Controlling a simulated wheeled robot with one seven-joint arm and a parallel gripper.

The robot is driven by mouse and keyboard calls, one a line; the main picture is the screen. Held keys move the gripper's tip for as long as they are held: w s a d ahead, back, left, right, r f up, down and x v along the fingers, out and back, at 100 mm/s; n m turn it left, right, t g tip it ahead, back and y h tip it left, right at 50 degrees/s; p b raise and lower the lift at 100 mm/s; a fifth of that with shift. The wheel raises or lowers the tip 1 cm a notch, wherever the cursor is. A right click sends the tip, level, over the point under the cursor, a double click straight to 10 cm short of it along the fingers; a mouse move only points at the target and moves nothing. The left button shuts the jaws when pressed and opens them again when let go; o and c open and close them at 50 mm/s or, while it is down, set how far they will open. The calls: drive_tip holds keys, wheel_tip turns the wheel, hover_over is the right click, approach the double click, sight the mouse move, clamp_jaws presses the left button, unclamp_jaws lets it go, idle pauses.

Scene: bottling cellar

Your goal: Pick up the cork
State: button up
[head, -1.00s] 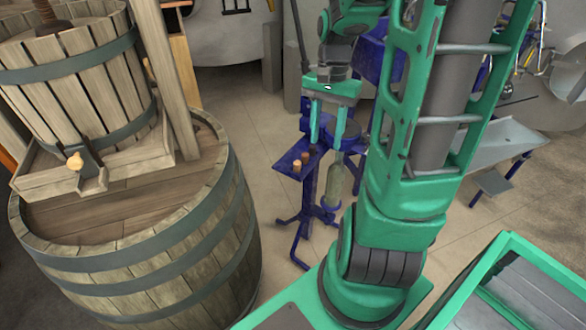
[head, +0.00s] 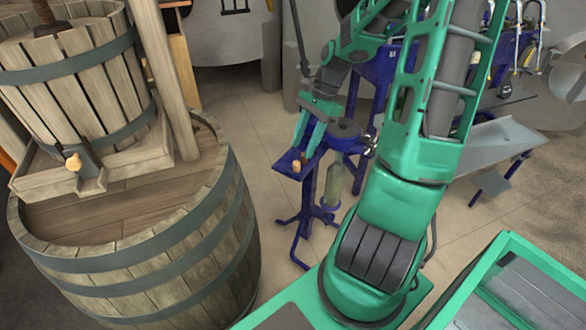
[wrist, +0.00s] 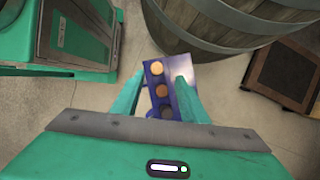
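My gripper (head: 302,150) is open, pointing down over a small blue shelf (head: 287,164) on the blue bottling stand. A light tan cork (head: 297,166) shows on the shelf just below the fingers in the head view. In the wrist view, the fingers (wrist: 163,76) stand apart on either side of the shelf. No finger visibly touches a cork.
A green bottle (head: 333,182) hangs in the stand (head: 307,205) right of the shelf. A large barrel (head: 170,245) with a wooden press (head: 75,90) stands at the left. The floor (head: 262,150) between barrel and stand is clear.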

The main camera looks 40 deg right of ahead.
hover_over(298, 171)
drive_tip(key=shift+f, duration=2.55)
clamp_jaws()
